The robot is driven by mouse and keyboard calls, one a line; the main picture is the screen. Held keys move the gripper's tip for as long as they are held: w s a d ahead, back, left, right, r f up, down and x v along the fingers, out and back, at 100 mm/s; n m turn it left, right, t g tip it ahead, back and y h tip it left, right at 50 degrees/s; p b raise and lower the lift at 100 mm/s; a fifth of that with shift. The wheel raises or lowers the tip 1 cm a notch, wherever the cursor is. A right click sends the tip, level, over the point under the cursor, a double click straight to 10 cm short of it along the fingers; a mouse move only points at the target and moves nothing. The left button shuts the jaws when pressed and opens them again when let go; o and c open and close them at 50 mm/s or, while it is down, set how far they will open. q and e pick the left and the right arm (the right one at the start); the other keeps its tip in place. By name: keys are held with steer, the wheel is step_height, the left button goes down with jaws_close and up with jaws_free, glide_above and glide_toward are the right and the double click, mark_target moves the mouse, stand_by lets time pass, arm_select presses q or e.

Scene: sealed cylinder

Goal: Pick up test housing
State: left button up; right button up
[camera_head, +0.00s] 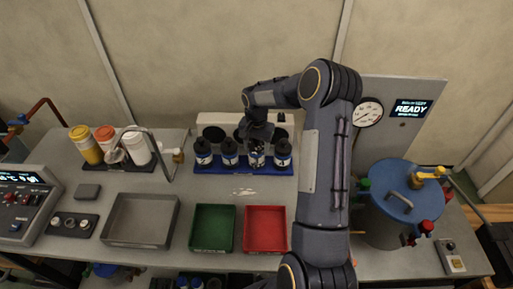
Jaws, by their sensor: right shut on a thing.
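A blue rack (225,170) at the back middle of the bench holds a row of small dark cylindrical housings with pale labels. One housing (203,153) stands at the left end, one (229,153) beside it, and one (282,154) at the right end. My right gripper (257,146) reaches down over the rack and is shut on the test housing (257,158), third from the left. The fingers partly hide this housing. I cannot tell whether it is lifted off the rack. My left gripper is not in view.
A grey tray (109,238), a green tray (195,241) and a red tray (248,243) lie in front. A large tank with a blue lid (380,191) stands right of my arm. White, orange and yellow bottles (87,150) stand at left. Bench between rack and trays is mostly clear.

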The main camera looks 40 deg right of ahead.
step_height(320, 180, up, 3)
steer(key=shift+w+p, duration=0.1)
steer(key=shift+p, duration=0.65)
steer(key=s+a+r+p, duration=0.1)
steer(key=s+a+r, duration=0.8)
steer(key=a, duration=0.2)
steer(key=shift+r, duration=0.2)
steer(key=shift+d, duration=0.1)
